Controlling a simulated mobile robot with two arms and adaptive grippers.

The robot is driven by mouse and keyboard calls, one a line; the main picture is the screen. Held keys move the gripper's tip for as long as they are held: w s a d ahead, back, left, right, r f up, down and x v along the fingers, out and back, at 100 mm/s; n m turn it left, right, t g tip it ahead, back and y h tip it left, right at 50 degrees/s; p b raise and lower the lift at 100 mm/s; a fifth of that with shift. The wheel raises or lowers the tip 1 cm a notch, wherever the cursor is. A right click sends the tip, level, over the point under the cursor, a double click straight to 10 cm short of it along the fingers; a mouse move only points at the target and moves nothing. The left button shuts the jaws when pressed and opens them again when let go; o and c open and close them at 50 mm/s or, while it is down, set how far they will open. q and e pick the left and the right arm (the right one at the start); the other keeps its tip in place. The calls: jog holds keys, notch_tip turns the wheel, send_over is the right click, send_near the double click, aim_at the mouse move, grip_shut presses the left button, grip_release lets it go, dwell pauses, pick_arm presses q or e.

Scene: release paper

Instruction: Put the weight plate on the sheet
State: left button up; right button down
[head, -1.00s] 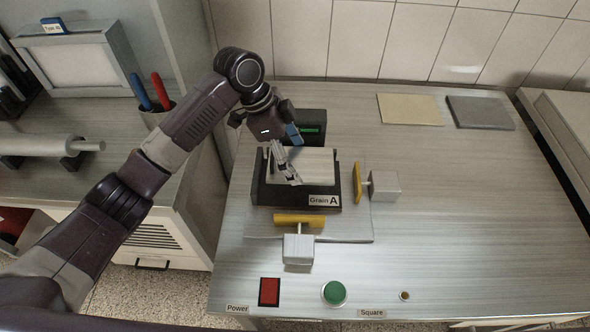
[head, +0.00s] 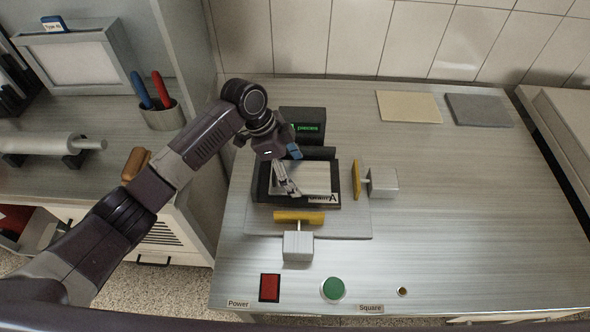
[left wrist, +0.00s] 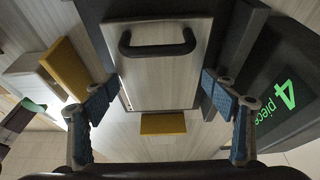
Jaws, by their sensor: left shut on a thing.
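The weight plate appears as a pale slab (head: 308,175) in the dark tray labelled Grain A (head: 262,190). In the left wrist view the weight plate (left wrist: 165,78) has a black bar handle, hidden in the head view. My left gripper (head: 287,180) has its fingers at two opposite edges of the plate and is shut on it; its fingers also show in the left wrist view (left wrist: 160,98). I cannot make out a separate sheet under the plate, nor tell whether the plate touches what lies below. My right gripper is not in view.
A display box (head: 305,125) stands behind the tray. Yellow-faced pushers stand to its right (head: 357,181) and front (head: 299,217). A red switch (head: 269,288) and green button (head: 333,289) lie near the front edge. A tan sheet (head: 408,107) and grey sheet (head: 479,110) lie back right.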

pick_arm(q)
jog(key=o, duration=1.8)
jog(key=b+v, duration=0.2)
jog(key=v, duration=1)
jog(key=shift+d+r, duration=0.1)
jog(key=shift+r, duration=0.05)
jog(key=shift+s, duration=0.1)
